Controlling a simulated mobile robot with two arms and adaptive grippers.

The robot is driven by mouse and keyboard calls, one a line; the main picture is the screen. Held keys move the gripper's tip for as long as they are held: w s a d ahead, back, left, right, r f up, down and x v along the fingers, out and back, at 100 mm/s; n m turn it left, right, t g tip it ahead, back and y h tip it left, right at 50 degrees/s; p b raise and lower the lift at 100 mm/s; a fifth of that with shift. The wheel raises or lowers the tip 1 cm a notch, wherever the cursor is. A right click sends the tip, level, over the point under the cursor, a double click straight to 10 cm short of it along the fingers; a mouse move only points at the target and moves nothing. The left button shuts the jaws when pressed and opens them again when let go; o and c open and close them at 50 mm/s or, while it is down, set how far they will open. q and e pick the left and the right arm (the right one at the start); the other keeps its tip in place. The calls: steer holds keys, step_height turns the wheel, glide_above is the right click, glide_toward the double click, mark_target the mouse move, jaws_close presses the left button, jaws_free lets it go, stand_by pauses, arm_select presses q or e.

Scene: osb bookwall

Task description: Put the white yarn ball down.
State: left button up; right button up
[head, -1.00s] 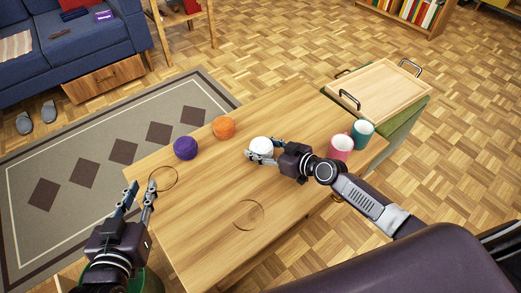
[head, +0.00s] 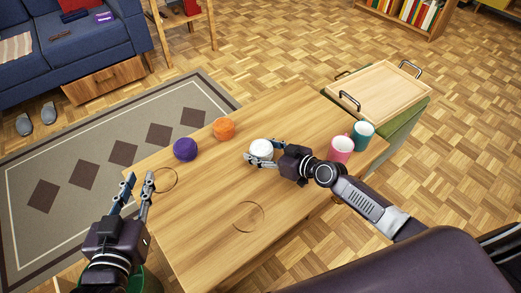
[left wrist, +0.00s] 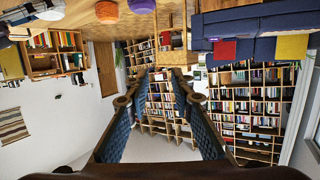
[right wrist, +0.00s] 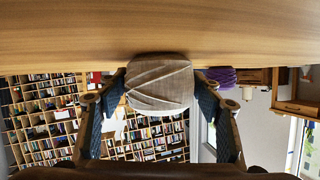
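The white yarn ball (head: 262,147) is at the middle of the wooden table (head: 195,220), between the fingers of my right gripper (head: 263,157). In the right wrist view the ball (right wrist: 160,82) fills the space between both finger pads, which appear to touch its sides. It looks at or very near the tabletop; its underside contact is not clear. My left gripper (head: 139,190) is open and empty, over the table's left edge.
A purple yarn ball (head: 185,149) and an orange one (head: 224,128) lie on the table to the left. A pink mug (head: 341,150) and a teal mug (head: 362,134) stand at the right end. The front of the table is clear.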

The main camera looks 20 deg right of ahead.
steer(key=shift+o, duration=0.9)
